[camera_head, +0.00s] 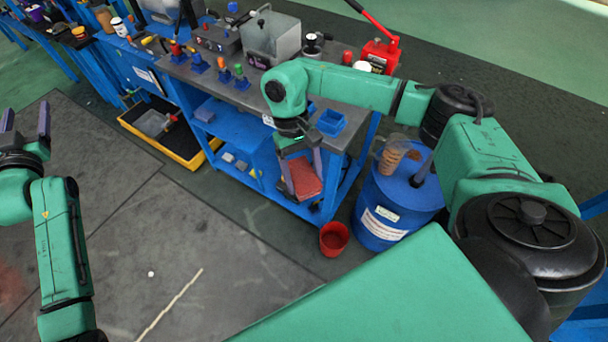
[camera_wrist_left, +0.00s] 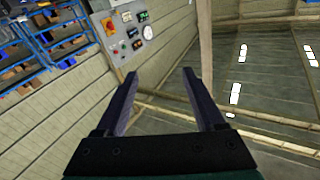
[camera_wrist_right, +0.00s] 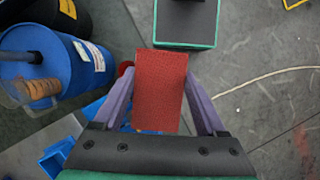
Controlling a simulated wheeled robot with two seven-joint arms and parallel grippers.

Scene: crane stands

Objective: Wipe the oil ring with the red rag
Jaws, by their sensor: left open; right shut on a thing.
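The red rag (camera_head: 305,178) hangs between the fingers of my right gripper (camera_head: 302,172), in front of the workbench's near side. In the right wrist view the rag (camera_wrist_right: 160,88) is a flat red rectangle between the two purple fingers (camera_wrist_right: 160,100), which are shut on it. My left gripper (camera_head: 26,122) is open and empty at the far left, over the grey floor. The left wrist view shows its spread fingers (camera_wrist_left: 158,85) with nothing between them. I cannot make out an oil ring in any view; my right arm covers part of the bench top.
The workbench (camera_head: 213,80) holds a grey metal box (camera_head: 271,38), several coloured-knob controls and a red jack (camera_head: 380,52). A blue drum (camera_head: 398,205) and a red bucket (camera_head: 333,238) stand near my right arm. A yellow-edged tray (camera_head: 172,132) lies left. Open floor is in front.

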